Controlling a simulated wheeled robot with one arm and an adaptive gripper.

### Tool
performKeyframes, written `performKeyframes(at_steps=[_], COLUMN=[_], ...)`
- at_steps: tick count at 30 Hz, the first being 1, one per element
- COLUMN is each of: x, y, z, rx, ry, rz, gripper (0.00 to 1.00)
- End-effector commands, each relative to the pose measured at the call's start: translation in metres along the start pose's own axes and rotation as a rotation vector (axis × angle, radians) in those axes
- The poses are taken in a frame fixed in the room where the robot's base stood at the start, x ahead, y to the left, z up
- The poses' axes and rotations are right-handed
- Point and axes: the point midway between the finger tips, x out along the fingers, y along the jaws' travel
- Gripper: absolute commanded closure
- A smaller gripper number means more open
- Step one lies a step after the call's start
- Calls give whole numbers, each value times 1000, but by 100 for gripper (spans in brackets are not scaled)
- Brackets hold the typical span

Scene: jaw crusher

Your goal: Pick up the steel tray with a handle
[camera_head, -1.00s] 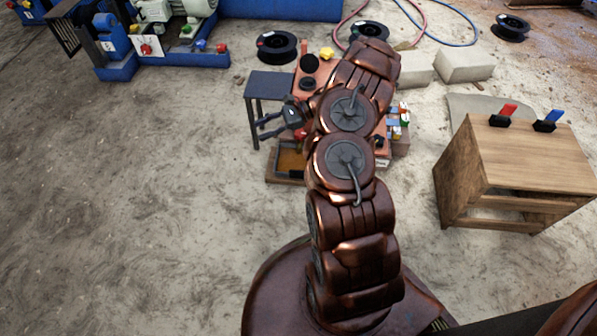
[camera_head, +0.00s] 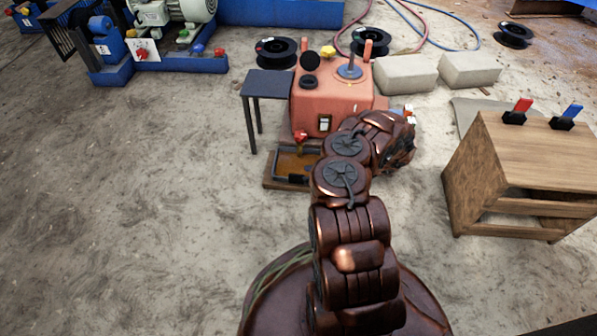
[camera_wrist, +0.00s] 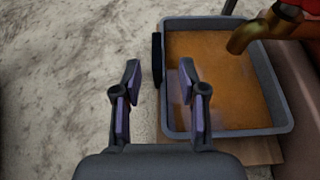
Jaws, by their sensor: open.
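The steel tray (camera_wrist: 228,132) shows in the wrist view as a grey rectangular tray with a rusty orange-brown inside. Its dark upright handle (camera_wrist: 157,50) stands on its left side. My gripper (camera_wrist: 159,75) is open, with one finger left of the handle and the other on the right over the tray's near left edge. The handle lies between the fingertips or just beyond them; I cannot tell the depth. In the head view the tray (camera_head: 297,162) sits on a wooden board (camera_head: 270,183) and is partly hidden by my arm.
A brass tap (camera_wrist: 250,36) hangs over the tray's far right corner. The orange machine (camera_head: 345,100) stands behind it, with a small dark table (camera_head: 268,84) to the left. A wooden cabinet (camera_head: 520,150) is at the right.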

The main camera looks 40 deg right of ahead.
Motion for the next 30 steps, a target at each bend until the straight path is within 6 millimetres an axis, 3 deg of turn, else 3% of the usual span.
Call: performKeyframes(at_steps=[5,16,24,30], x=[10,53,56,56], y=[0,3,4,4], z=[-2,-1,1,1], rx=[0,-1,1,1], ry=[1,1,1,1], rz=[-1,0,0,0], gripper=[58,58,58,78])
